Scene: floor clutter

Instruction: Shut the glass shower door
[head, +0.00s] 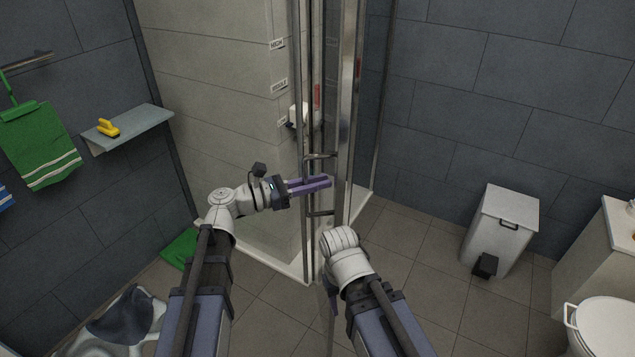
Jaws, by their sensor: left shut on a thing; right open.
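The glass shower door (346,90) is seen nearly edge-on in the middle of the head view, with a tall metal-framed edge. It stands out from the shower enclosure, so it looks ajar; how far is hard to tell. Its metal handle (320,156) has an upper and a lower mount. My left gripper (318,184) reaches in from the left with purple fingers shut on the handle's bar, between the mounts. My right arm's white wrist is low in the middle, in front of the door's lower part.
A white pedal bin (503,225) stands on the right by a cabinet and the toilet (603,325). A shelf (130,128) with a yellow object and a green towel (40,145) are on the left. A green mat (181,248) lies by the enclosure.

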